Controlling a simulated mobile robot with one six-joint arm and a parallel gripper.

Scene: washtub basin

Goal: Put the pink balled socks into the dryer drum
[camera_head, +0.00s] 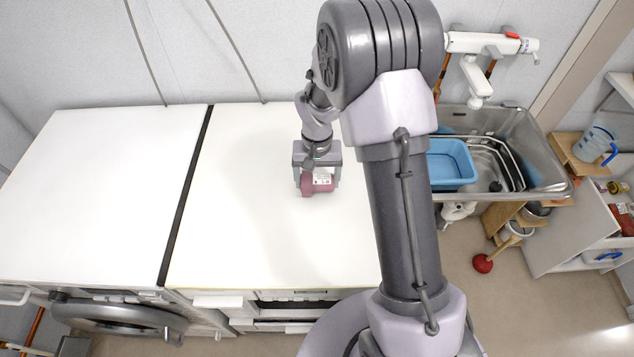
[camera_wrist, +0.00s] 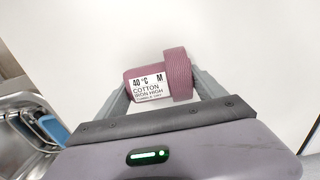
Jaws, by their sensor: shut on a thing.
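The pink balled socks (camera_head: 307,187) are a dusky pink roll with a white care label. In the wrist view the socks (camera_wrist: 178,75) sit between the two grey fingers, and the label reads 40 °C, M, cotton, iron high. My gripper (camera_head: 317,177) is shut on them over the right white machine top. I cannot tell whether the socks touch that top. A round machine door (camera_head: 120,315) shows at the lower left, seen from above. The inside of any drum is hidden, and I cannot tell which machine is the dryer.
Two white tops (camera_head: 100,190) stand side by side with a dark gap (camera_head: 188,190) between them. At the right is a metal sink (camera_head: 540,150) with a blue tub (camera_head: 450,163). A red plunger (camera_head: 483,263) stands on the floor. The left top is clear.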

